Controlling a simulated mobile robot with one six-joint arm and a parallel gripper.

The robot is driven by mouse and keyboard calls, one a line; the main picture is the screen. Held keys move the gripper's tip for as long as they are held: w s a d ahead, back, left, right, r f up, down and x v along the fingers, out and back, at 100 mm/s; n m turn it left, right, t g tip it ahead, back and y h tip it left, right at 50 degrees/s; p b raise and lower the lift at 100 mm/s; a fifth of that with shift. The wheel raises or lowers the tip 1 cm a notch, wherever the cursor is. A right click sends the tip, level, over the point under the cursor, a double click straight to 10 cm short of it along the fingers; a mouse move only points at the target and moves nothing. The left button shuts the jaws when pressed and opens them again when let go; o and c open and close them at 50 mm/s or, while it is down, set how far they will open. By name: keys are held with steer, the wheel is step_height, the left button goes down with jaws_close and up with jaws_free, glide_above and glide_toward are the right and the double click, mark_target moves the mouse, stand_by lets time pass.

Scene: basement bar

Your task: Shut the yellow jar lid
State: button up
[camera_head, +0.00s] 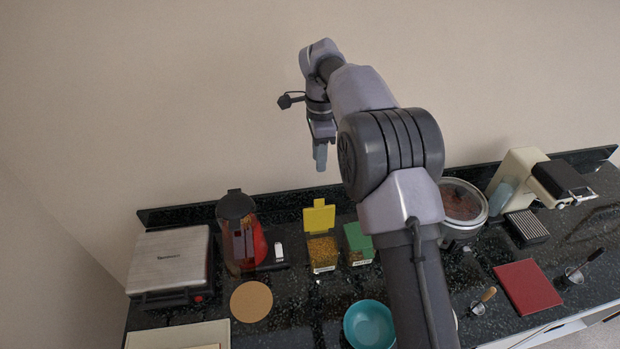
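The yellow jar (322,252) stands on the dark counter near the wall, with clear sides and yellowish grains inside. Its yellow lid (319,216) is swung up and stands open at the back of the jar. My gripper (320,160) points down, above the yellow jar and apart from it. Its fingers are small and seen edge-on, so I cannot tell how far apart they are.
A green-lidded jar (357,240) stands right of the yellow jar, partly behind my arm. A red kettle (241,236) is to the left, with a waffle maker (168,264) beyond. A teal bowl (369,326) and round cork mat (251,301) lie in front. A pot (462,205) and coffee machine (540,180) stand right.

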mark_target(319, 200)
step_height(319, 200, down, 17)
steer(key=shift+s+d+r+b, duration=0.1)
steer(key=shift+d+r+b, duration=0.1)
steer(key=shift+b, duration=0.35)
jaws_close()
steer(key=shift+r, duration=0.1)
stand_by(1.0)
